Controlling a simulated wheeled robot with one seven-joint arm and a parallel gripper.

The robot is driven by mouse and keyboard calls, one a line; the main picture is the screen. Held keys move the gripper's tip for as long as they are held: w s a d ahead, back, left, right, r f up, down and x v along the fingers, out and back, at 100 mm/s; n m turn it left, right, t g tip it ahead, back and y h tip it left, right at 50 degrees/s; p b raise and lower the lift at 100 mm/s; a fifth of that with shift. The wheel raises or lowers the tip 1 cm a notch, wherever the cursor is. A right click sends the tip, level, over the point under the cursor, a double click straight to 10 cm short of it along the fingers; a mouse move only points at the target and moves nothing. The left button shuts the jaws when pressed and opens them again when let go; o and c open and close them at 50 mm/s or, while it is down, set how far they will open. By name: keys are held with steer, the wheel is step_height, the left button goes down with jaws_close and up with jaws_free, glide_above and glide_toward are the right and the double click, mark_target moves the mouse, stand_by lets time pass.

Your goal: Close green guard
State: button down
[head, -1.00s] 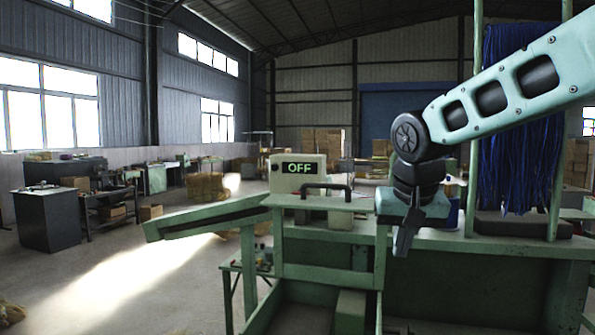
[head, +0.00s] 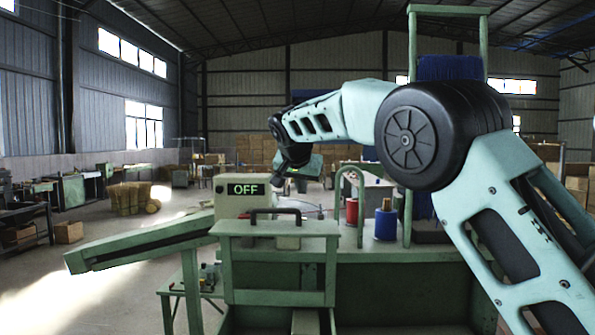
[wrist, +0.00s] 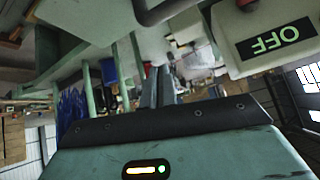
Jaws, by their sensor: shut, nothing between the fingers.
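A green cover with a dark handle (head: 275,215) on top is at the front of the green machine in the head view; I take it for the green guard (head: 275,229). Its top lies level. The dark handle also shows at the top of the wrist view (wrist: 165,10). My gripper (head: 277,183) is shut and empty, pointing down behind the cover, beside the control box (head: 237,203) whose display reads OFF. The fingers are small and partly lost against the background. In the wrist view, the box (wrist: 262,35) is upside down at upper right.
A sloping green chute (head: 140,246) sticks out to the left. A red spool (head: 352,211) and a blue spool (head: 386,224) stand right of the cover, near a green hoop. Blue bristles (head: 447,68) hang in a green frame behind my arm.

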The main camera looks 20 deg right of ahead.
steer(key=p+x, duration=0.1)
steer(key=x, duration=0.2)
steer(key=shift+w+d+f+p, duration=0.15)
steer(key=shift+w+p, duration=0.05)
steer(key=shift+p, duration=0.1)
steer(key=shift+s+a+f, duration=0.15)
steer(key=shift+s+a, duration=0.2)
steer(key=shift+s, duration=0.15)
steer(key=shift+s+a+f, duration=0.2)
steer(key=shift+s+a, duration=0.15)
steer(key=shift+s, duration=0.15)
steer(key=shift+s+a+f+p, duration=0.4)
steer(key=shift+s+f+p, duration=0.1)
steer(key=shift+s, duration=0.1)
steer(key=shift+f, duration=0.1)
